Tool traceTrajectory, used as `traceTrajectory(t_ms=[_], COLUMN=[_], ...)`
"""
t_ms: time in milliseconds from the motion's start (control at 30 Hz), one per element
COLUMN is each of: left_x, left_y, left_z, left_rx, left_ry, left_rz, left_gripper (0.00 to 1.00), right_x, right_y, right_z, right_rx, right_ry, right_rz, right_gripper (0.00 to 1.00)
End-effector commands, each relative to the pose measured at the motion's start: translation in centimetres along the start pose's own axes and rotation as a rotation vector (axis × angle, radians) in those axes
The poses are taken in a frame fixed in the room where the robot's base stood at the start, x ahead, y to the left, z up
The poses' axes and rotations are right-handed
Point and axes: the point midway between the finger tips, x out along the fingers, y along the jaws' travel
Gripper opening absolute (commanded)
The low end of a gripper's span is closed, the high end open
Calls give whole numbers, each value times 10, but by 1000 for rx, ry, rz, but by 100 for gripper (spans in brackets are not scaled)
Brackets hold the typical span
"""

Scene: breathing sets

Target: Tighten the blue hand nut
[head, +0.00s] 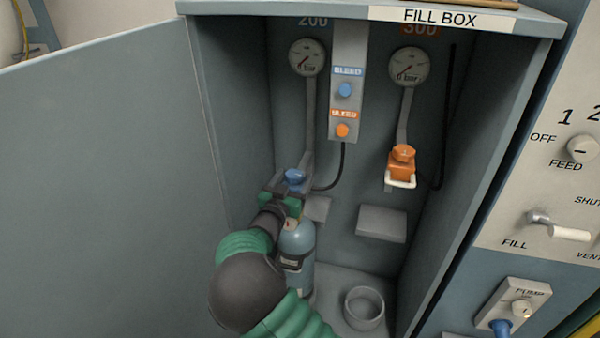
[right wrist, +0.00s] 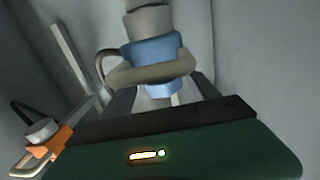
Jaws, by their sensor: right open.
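The blue hand nut (head: 294,177) sits at the lower end of the grey left-hand line inside the fill box, above a blue-grey cylinder (head: 297,243). My right gripper (head: 284,196) is at the nut, just in front of and below it in the head view. In the right wrist view the blue nut (right wrist: 152,52) stands beyond the gripper's dark fingers (right wrist: 160,92), which are apart. A tan band crosses in front of it there. I cannot tell whether the fingers touch the nut. My left gripper is out of view.
An orange fitting (head: 402,160) with a white loop hangs to the right. Two gauges (head: 307,57) (head: 409,66) and a bleed panel (head: 345,110) are above. An empty round holder (head: 364,307) stands on the floor. The open door (head: 110,150) bounds the left.

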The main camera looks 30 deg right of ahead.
Motion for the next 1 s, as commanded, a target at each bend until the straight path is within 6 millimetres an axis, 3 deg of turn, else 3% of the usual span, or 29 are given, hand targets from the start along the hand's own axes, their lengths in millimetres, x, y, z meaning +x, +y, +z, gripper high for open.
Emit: traceTrajectory(t_ms=[233, 700, 1000], left_x=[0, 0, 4], left_y=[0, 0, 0], left_z=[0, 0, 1], left_rx=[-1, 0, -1], left_ry=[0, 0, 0], left_rz=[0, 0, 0], left_gripper=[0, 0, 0], right_x=[-1, 2, 1], right_y=[-2, 0, 1], right_z=[0, 3, 5], right_rx=[-1, 0, -1], right_ry=[0, -5, -7], right_rz=[-2, -1, -31], right_gripper=[67, 7, 7])
